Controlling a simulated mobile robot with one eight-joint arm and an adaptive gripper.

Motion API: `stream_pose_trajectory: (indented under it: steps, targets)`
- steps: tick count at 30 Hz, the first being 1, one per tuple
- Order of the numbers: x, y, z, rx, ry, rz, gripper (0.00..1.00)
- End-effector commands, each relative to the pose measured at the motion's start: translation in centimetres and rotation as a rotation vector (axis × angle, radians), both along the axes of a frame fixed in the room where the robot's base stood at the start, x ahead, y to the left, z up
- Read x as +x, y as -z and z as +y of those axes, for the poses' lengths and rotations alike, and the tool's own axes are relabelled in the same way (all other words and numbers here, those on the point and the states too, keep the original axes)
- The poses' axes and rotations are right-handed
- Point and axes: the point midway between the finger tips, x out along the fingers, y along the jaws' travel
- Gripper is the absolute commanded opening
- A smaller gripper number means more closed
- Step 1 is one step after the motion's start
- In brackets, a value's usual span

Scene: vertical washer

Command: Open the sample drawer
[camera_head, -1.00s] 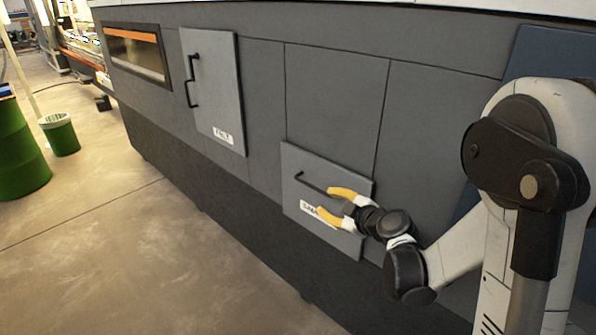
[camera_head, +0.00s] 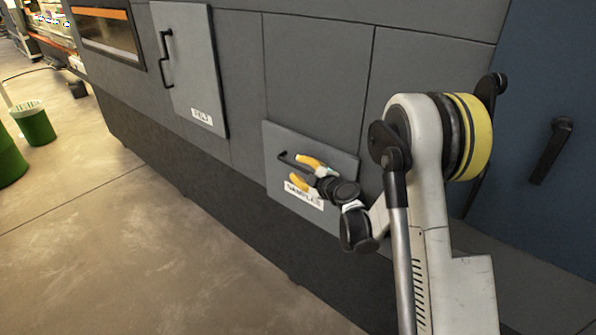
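The sample drawer (camera_head: 338,164) is a light grey panel low on the dark machine front, with a white label (camera_head: 304,196) that reads roughly "SAMPLES". Its front looks flush with the machine. A dark bar handle (camera_head: 284,157) crosses its upper part, and its right portion is hidden behind my gripper. My gripper (camera_head: 299,171) has two yellow fingers, spread apart, one above and one below, at the drawer front near the handle. I cannot tell whether the fingers touch the handle. Nothing shows between them.
A taller grey door (camera_head: 190,75) with a black handle and label is up and left of the drawer. A blue panel (camera_head: 540,140) with a dark handle is at the right. A green bin (camera_head: 34,124) stands far left. The concrete floor in front is clear.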

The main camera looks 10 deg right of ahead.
Motion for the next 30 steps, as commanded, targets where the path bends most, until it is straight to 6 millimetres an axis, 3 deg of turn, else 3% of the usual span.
stream_pose_trajectory:
  steps: [11,14,15,30]
  targets:
    - [0.62,0.09,0.21,0.000,0.000,0.000,0.33]
    - [0.61,0.09,0.21,0.000,0.000,0.000,0.02]
    - [0.61,0.09,0.21,0.000,0.000,0.000,0.00]
    - [1.30,0.16,1.03,-0.001,-0.002,0.001,0.00]
